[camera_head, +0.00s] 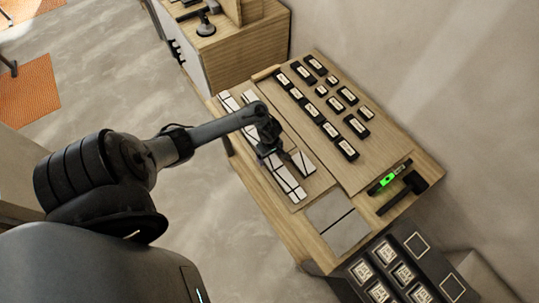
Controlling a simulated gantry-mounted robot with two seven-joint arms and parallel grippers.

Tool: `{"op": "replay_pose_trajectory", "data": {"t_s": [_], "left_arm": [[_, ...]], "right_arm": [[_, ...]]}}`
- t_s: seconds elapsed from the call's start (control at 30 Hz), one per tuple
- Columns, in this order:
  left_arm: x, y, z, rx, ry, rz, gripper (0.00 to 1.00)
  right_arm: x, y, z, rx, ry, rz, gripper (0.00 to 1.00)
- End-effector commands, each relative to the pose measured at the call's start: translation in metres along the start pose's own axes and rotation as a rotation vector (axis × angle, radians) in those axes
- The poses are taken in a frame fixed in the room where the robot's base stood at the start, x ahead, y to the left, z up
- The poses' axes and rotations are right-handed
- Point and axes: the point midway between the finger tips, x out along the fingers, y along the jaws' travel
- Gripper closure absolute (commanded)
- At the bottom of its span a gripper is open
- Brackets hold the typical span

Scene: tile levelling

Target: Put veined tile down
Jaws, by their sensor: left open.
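My left gripper (268,153) is over the wooden board on the workbench, close above a row of white tiles (286,177). Its jaws are open, though the fingertips are small and dark here. A separate white tile (304,163) lies just right of the gripper, on the board. The tiles are too small to show veins, so I cannot tell which one is the veined tile. The gripper and wrist hide part of the tile rows. My right gripper is not in view.
Several labelled dark blocks (330,130) stand on the bench's far side. Two grey slabs (346,235) lie near its front end. A green level (388,180) and a black mallet (414,182) are at the right edge.

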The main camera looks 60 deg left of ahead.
Motion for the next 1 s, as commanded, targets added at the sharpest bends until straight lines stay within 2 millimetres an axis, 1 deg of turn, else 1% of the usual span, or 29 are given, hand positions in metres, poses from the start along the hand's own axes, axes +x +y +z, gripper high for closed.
{"op": "replay_pose_trajectory", "data": {"t_s": [0.07,0.27,0.5,0.7,0.83,1.0], "left_arm": [[-0.002,0.0,-0.001,0.0,0.001,0.001,0.16],[-0.028,0.0,0.0,0.001,0.0,0.001,0.16],[-0.076,0.001,0.0,0.001,0.0,0.003,0.16],[-0.109,0.001,0.0,0.0,0.001,0.002,0.16],[-0.118,0.0,0.0,0.001,0.002,0.0,0.16],[-0.121,0.0,0.005,0.041,0.005,0.012,0.16]], "right_arm": [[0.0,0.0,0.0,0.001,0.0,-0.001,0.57],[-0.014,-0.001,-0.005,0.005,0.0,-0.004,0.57],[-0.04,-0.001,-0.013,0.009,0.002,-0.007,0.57],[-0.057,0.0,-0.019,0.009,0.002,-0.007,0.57],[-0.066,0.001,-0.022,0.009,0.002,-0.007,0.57],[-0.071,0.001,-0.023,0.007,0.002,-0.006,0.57]]}}
